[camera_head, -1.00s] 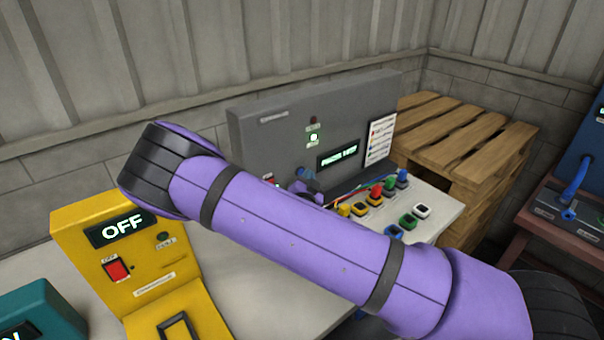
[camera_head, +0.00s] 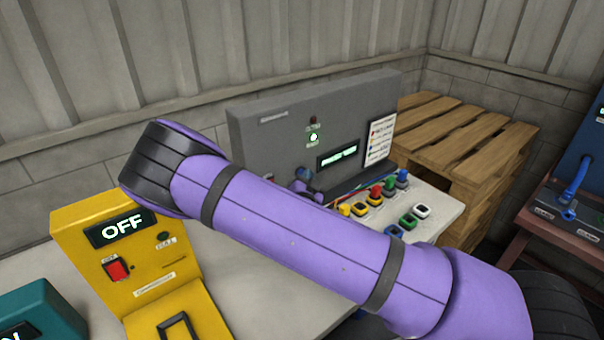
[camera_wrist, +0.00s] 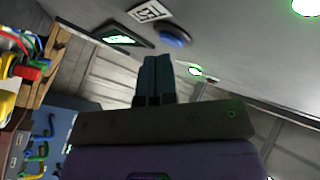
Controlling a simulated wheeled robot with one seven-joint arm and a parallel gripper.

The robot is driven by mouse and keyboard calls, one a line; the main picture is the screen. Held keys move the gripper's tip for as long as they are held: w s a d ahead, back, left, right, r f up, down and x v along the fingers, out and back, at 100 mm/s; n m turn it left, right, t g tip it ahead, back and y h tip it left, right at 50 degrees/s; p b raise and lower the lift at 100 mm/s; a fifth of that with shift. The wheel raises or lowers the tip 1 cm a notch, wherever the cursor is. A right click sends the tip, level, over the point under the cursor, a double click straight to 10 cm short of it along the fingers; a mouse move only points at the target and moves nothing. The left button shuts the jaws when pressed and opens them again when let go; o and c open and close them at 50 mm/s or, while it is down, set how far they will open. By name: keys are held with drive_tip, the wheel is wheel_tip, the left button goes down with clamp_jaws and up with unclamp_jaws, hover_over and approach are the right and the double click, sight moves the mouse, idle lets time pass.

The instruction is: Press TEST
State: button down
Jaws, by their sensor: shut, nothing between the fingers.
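The grey chassis panel (camera_head: 255,140) stands behind my arm in the head view. A round blue button (camera_head: 303,174) shows low on its face, and also in the wrist view (camera_wrist: 173,38). A small white label (camera_wrist: 149,11) sits beside the button, its lettering too skewed to read surely. My gripper (camera_wrist: 156,62) is shut and empty, its fingertips close to the blue button. I cannot tell whether they touch it. In the head view only a bit of the purple wrist shows beside the button; the fingertips are hard to make out. A lit display (camera_head: 338,157) sits right of the button.
Several coloured connectors (camera_head: 376,192) lie at the panel's right, with wires beside them. A yellow box (camera_head: 150,275) reading OFF, with a red switch, stands front left. A teal box (camera_head: 35,310) is at the corner. Wooden pallets (camera_head: 465,135) stand behind right.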

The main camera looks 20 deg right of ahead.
drive_tip(key=shift+w+a, duration=0.1)
drive_tip(key=shift+w, duration=0.2)
drive_tip(key=shift+s, duration=0.45)
idle(0.3)
drive_tip(key=s+d, duration=0.2)
drive_tip(key=s, duration=0.3)
drive_tip(key=shift+s+d, duration=0.25)
drive_tip(key=shift+d, duration=0.05)
idle(0.7)
